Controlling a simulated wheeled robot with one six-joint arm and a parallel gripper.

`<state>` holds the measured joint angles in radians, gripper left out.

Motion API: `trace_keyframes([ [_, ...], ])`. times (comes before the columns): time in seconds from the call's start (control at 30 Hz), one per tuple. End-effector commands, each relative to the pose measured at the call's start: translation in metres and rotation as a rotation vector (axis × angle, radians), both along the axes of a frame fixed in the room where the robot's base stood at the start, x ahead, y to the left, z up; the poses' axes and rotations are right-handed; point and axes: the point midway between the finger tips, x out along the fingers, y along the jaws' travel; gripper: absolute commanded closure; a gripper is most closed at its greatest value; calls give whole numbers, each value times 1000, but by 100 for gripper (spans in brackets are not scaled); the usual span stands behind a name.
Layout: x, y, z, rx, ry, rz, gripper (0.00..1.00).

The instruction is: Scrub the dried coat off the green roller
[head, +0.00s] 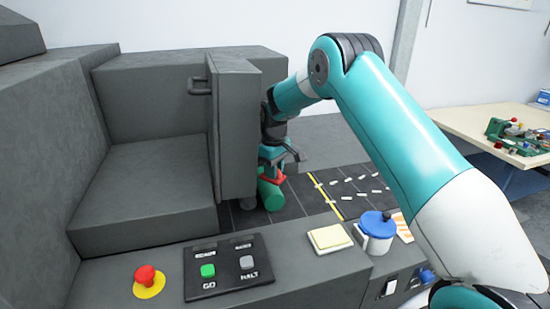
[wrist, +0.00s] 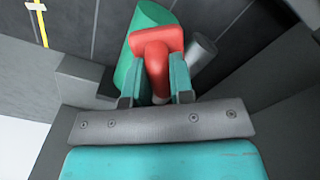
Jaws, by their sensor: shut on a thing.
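My gripper (head: 277,166) reaches down beside the grey upright panel of the machine. In the wrist view my gripper (wrist: 155,82) has its two teal fingers shut on a red T-shaped tool (wrist: 157,50). The red tool also shows just below the fingers in the head view (head: 274,178). The green roller (head: 270,195) is directly below and beyond the tool, and its rounded body shows behind the tool in the wrist view (wrist: 148,17). The tool overlaps the roller in both views; I cannot tell whether they touch. The dried coat cannot be made out.
The grey panel (head: 235,130) stands close left of my gripper. A grey cylinder (wrist: 201,50) is beside the roller. A dark belt (head: 350,185) with a yellow line and white pieces extends right. In front are a GO/HALT panel (head: 228,267), a cream pad (head: 330,238) and a blue-lidded pot (head: 376,243).

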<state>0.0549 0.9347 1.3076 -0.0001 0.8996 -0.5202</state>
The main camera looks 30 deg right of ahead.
Motion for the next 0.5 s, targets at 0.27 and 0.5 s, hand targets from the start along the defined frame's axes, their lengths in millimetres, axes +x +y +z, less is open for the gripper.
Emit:
trace_keyframes([
  [0.27, 0, -2, 25, 0, -1, -3, 100],
  [0.5, 0, -3, 25, 0, 0, -4, 100],
])
